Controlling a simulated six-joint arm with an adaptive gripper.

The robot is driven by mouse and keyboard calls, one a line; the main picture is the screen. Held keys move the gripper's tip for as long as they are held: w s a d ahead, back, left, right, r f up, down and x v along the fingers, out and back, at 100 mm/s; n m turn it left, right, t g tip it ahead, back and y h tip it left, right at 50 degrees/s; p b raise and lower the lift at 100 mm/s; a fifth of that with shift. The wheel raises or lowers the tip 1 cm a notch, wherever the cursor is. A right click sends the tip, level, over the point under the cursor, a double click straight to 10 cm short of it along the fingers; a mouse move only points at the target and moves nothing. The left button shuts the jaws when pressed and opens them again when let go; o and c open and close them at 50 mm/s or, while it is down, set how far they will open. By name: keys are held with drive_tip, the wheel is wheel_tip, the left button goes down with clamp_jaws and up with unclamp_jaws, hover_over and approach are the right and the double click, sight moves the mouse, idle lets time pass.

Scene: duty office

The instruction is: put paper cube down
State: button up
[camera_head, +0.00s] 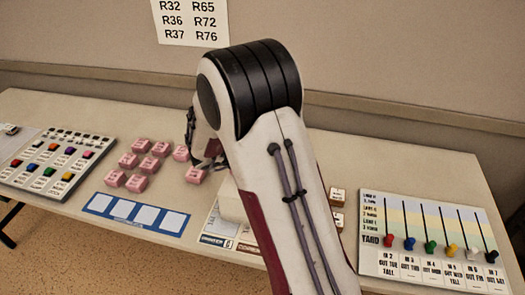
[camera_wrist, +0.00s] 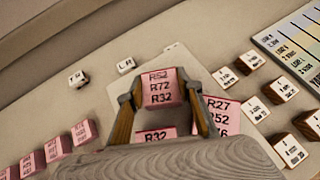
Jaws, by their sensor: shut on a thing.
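A pink paper cube (camera_wrist: 160,87) marked R52, R72, R32 is between the two fingers of my gripper (camera_wrist: 158,95) in the wrist view. The fingers are shut on its sides, and its printed face shows. I cannot tell whether it touches the surface below. In the head view my gripper (camera_head: 207,165) is low over the table, left of my arm and mostly hidden behind it. Two more pink printed cubes show close to my gripper in the wrist view: one below the held cube (camera_wrist: 155,135) and one to its right (camera_wrist: 221,112), both partly covered.
Several pink cubes (camera_head: 135,182) stand left on the table (camera_head: 330,160). A blue-framed card (camera_head: 136,213) lies in front of them. A button panel (camera_head: 55,158) is far left, a slider board (camera_head: 430,240) right. Several wooden cubes with white labels (camera_wrist: 283,90) stand right in the wrist view.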

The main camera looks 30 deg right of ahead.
drive_tip(key=shift+f, duration=0.1)
drive_tip(key=o, duration=1.1)
drive_tip(key=shift+r, duration=0.2)
drive_tip(key=v, duration=1.2)
